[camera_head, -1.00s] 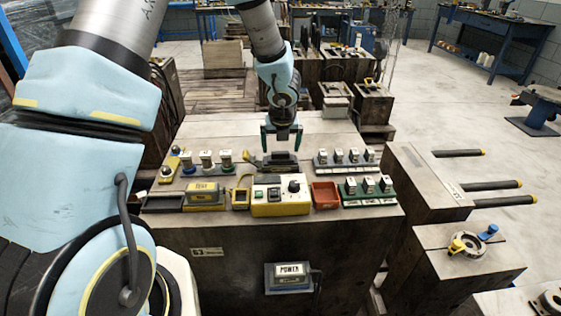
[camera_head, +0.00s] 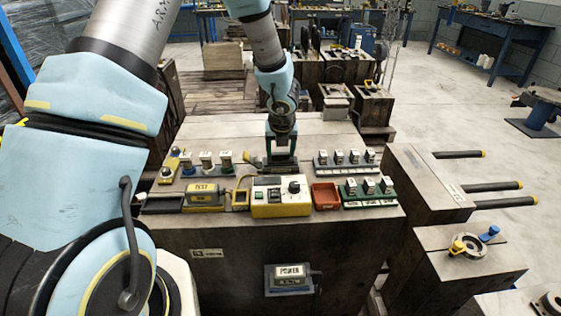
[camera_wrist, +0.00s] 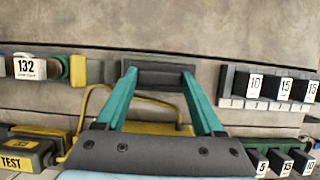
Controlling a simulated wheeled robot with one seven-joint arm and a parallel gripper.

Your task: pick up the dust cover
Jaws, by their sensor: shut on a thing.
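The dust cover, seen as a dark grey block (camera_wrist: 160,75), is between my gripper's fingertips in the wrist view. My gripper (camera_head: 282,155) is shut on it, with one green finger at each end. In the head view the gripper points down behind the yellow and white control box, and the cover is mostly hidden by the fingers. It is low over the workbench top; I cannot tell whether it still rests on what lies below. The gripper also shows in the wrist view (camera_wrist: 160,72).
The yellow and white control box (camera_head: 281,197) stands in front. A red tray (camera_head: 326,196) is to its right, a yellow TEST unit (camera_head: 204,196) to its left. The bench top (camera_head: 320,131) behind is clear.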

